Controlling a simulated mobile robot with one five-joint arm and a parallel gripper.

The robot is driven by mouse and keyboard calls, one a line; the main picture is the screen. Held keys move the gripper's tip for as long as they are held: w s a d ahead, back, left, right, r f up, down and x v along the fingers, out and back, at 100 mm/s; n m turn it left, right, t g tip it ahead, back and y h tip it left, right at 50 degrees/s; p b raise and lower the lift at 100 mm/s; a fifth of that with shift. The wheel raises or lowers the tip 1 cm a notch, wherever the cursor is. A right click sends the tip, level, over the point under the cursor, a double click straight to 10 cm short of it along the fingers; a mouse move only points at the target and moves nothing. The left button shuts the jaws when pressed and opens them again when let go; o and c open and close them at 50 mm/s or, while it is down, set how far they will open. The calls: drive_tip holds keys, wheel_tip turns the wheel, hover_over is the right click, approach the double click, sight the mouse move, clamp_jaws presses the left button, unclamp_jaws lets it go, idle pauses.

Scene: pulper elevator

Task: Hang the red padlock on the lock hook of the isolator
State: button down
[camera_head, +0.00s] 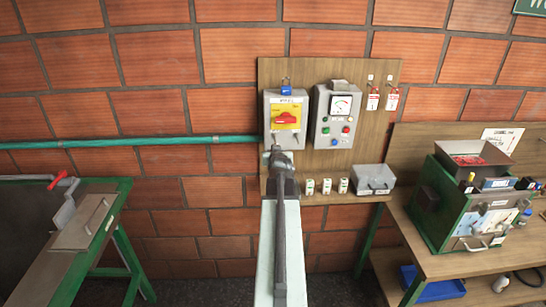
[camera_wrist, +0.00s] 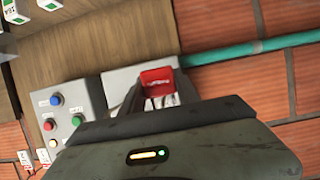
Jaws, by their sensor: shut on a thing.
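The isolator (camera_head: 271,111) is a grey box on the wooden wall board, with a yellow plate and a red handle (camera_head: 285,119). A blue padlock (camera_head: 286,90) with a raised shackle sits at its top edge. My gripper (camera_head: 277,151) is just in front of the isolator's lower edge. In the wrist view my gripper is shut on the red padlock (camera_wrist: 158,79), whose red body with white marks shows between the fingers. The grey isolator (camera_wrist: 120,80) shows behind it, partly covered. The padlock is hidden in the head view. I cannot make out the lock hook.
A grey control box (camera_head: 324,133) with a meter and coloured buttons is close on the isolator's right. A green pipe (camera_head: 140,140) meets its left side. A grey case (camera_head: 374,180) stands below right. The workbench (camera_head: 440,235) is at right, a green table (camera_head: 100,235) at left.

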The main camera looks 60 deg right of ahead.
drive_tip(key=b+x, duration=0.1)
drive_tip(key=x, duration=0.2)
drive_tip(key=shift+w+d, duration=0.2)
drive_tip(key=shift+d, duration=0.1)
idle(0.6)
drive_tip(key=c, duration=0.8)
unclamp_jaws()
drive_tip(key=p+v, duration=0.2)
drive_tip(key=v, duration=0.6)
drive_tip(key=shift+w+a+f, duration=0.1)
drive_tip(key=shift+f, duration=0.05)
